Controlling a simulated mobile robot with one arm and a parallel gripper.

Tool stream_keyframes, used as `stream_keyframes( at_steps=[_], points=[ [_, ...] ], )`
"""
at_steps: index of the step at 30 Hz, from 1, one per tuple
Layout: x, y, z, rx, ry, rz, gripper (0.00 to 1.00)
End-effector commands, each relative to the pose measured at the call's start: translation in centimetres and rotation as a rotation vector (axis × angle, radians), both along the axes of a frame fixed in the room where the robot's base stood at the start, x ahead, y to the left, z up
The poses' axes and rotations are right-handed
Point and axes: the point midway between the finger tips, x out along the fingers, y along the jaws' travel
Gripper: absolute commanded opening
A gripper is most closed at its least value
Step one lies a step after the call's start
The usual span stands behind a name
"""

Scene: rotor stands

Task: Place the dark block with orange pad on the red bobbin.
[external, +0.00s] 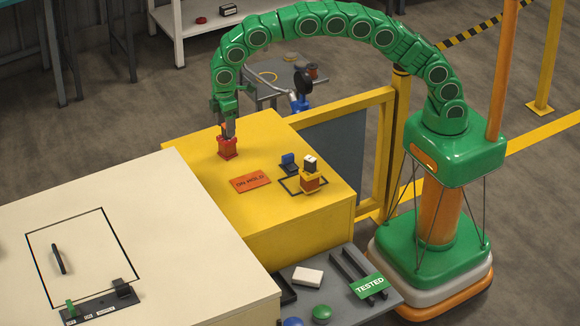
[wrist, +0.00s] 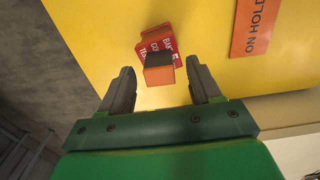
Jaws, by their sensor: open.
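The red bobbin (external: 228,148) stands near the back left corner of the yellow table, and its red part with white lettering also shows in the wrist view (wrist: 165,43). The dark block with the orange pad (wrist: 159,73) appears to rest on the red bobbin, with its orange face toward the wrist camera. The exact contact under the block is hidden. My gripper (wrist: 162,82) is open, with one finger on each side of the block and visible gaps to both. In the external view my gripper (external: 228,131) is right above the bobbin and mostly covers the block.
An orange ON HOLD plate (external: 250,181) lies on the yellow table (external: 210,190). A blue block (external: 289,162) and a yellow-and-red bobbin (external: 310,184) with a white-topped block stand to the right. A cream table (external: 150,240) adjoins in front.

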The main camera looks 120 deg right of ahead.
Motion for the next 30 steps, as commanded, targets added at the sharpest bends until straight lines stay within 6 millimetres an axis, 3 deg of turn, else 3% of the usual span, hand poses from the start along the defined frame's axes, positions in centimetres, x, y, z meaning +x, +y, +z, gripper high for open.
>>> stream_keyframes(
  at_steps=[6,15,30],
  points=[
    [0.1,0.0,4.3,-0.002,-0.006,0.0,0.63],
    [0.0,0.0,8.9,0.0,-0.002,0.0,0.63],
    [-0.4,0.4,10.7,0.001,0.002,0.0,0.63]
  ],
)
